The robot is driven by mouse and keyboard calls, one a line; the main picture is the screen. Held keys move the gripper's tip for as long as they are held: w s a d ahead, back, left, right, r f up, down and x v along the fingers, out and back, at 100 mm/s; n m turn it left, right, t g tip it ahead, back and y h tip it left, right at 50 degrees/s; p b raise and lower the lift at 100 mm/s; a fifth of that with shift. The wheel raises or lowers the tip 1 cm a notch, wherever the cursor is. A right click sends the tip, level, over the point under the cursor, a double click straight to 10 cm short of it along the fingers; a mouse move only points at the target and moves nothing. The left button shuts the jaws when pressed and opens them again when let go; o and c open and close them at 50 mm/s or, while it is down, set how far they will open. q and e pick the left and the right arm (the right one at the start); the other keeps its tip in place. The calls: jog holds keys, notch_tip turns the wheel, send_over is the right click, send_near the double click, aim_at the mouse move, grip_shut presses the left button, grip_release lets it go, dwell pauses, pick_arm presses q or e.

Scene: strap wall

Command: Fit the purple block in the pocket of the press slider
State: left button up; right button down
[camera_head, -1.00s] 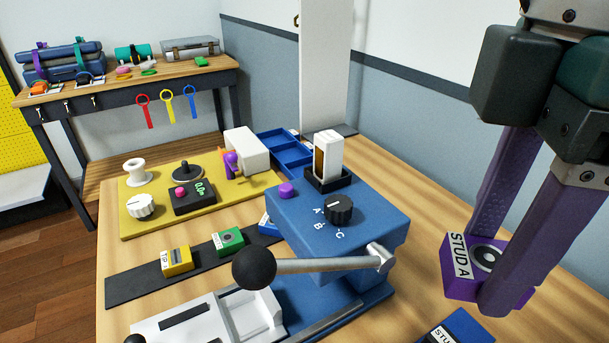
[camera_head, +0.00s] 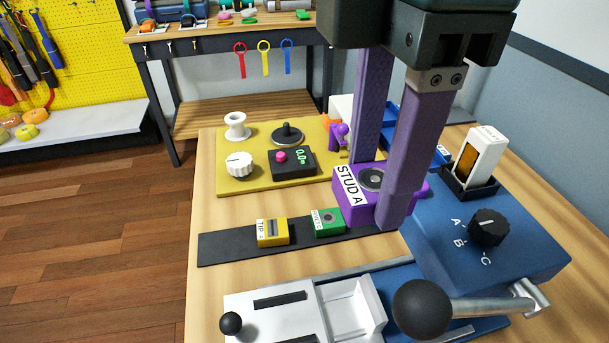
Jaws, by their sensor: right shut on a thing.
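The purple block (camera_head: 352,207), labelled STUD A, is between the two purple fingers of my right gripper (camera_head: 379,197). The gripper is shut on it and holds it upright, label facing left, in front of the blue press body (camera_head: 530,250) and near the end of the dark strip. The press slider (camera_head: 270,322) is white and lies at the bottom of the view. Its square pocket (camera_head: 350,305) looks empty and is nearer to me than the block. My left gripper does not show.
A yellow block (camera_head: 272,232) and a green block (camera_head: 328,222) sit on the dark strip (camera_head: 225,249). The press lever's black ball (camera_head: 421,309) is right of the pocket. A yellow board (camera_head: 232,184) with knobs lies behind. Bare wood shows at the table's left.

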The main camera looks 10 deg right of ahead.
notch_tip(320, 180, down, 17)
jog(key=shift+r+b, duration=0.15)
jog(key=shift+b, duration=0.95)
jog(key=shift+f, duration=0.6)
jog(key=shift+c, duration=1.7)
grip_release()
